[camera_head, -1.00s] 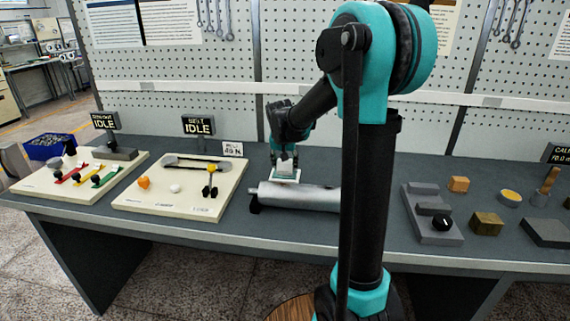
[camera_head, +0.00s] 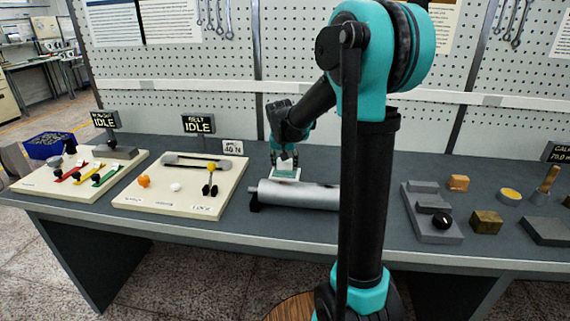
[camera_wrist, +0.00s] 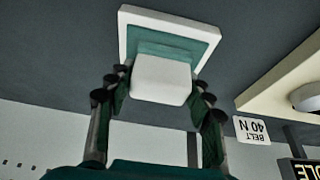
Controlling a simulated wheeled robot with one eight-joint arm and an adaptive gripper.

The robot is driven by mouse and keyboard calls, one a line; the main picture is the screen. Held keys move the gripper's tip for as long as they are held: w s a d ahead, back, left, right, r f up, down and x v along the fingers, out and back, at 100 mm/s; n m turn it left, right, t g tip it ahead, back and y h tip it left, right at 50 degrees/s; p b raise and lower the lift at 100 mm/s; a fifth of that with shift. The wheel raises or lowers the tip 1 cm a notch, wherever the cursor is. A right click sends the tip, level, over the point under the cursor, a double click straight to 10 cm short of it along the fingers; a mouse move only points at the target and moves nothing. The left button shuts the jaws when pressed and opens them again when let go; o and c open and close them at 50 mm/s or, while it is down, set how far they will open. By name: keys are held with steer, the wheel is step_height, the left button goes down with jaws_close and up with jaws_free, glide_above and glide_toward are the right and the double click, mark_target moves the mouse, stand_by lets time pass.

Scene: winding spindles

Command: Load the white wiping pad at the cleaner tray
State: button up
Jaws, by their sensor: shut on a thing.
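The white wiping pad (camera_head: 286,179) has a teal plate and a pale block handle, and hangs from my gripper (camera_head: 286,160). In the wrist view, my gripper's fingers (camera_wrist: 160,85) are shut on both sides of the white handle (camera_wrist: 160,80). The pad's white rim (camera_wrist: 130,28) shows beyond the teal plate. In the head view, the pad is just over the left part of a silver roller (camera_head: 300,196); I cannot tell whether it touches. A round dish with yellow contents (camera_head: 510,195) stands at the right; I cannot tell whether it is the cleaner tray.
A cream belt board (camera_head: 150,203) with knobs lies left of the roller, with another lever board (camera_head: 50,188) farther left. My arm hides the bench just right of the roller. A grey block fixture (camera_head: 432,228) and a brass block (camera_head: 486,222) stand at the right.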

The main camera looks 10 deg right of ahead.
steer(key=shift+r, duration=0.1)
stand_by(0.3)
steer(key=shift+r, duration=3.4)
steer(key=shift+r, duration=0.1)
